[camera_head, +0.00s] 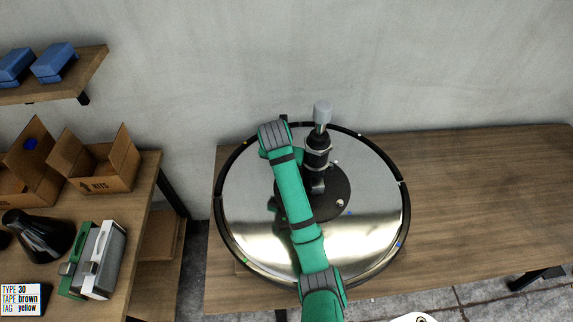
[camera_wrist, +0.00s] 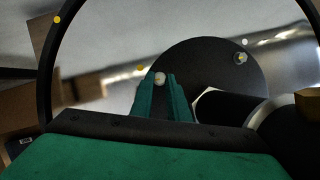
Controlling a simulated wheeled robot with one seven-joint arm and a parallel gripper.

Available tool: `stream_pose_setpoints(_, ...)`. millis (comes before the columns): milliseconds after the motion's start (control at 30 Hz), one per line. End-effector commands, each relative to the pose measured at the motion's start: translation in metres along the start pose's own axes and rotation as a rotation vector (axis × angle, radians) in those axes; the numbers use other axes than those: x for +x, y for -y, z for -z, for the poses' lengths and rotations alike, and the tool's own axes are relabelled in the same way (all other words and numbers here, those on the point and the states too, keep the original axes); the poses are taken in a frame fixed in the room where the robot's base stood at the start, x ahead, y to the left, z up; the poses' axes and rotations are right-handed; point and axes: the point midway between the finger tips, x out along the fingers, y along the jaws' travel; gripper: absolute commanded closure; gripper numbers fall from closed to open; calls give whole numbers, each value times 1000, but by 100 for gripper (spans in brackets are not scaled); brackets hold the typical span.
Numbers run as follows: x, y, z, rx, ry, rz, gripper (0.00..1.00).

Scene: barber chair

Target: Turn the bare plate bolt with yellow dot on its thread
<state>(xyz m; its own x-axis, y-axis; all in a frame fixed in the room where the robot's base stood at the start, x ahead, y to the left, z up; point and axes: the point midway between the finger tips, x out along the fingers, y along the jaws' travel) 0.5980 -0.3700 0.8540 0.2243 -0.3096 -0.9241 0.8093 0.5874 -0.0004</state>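In the wrist view, a pale bolt head (camera_wrist: 160,79) shows between the tips of my gripper's green fingers (camera_wrist: 161,83). Whether the fingers press on it or only stand around it, I cannot tell.
A black column with a grey cylinder (camera_head: 322,112) rises from the plate, close to my arm. The table (camera_head: 490,200) is clear on the right. On the left stand open boxes (camera_head: 100,165) and a card (camera_head: 20,299) reading "TYPE 30, TAPE brown, TAG yellow".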

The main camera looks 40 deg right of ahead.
Motion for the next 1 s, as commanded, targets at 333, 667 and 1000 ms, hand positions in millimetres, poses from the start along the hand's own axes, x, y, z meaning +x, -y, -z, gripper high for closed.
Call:
stream_pose_setpoints(333,0,-1,0,25,1,10,100)
stream_pose_setpoints(667,-1,-5,-1,206,2,85,100)
stream_pose_setpoints(1000,0,-9,-1,467,0,191,100)
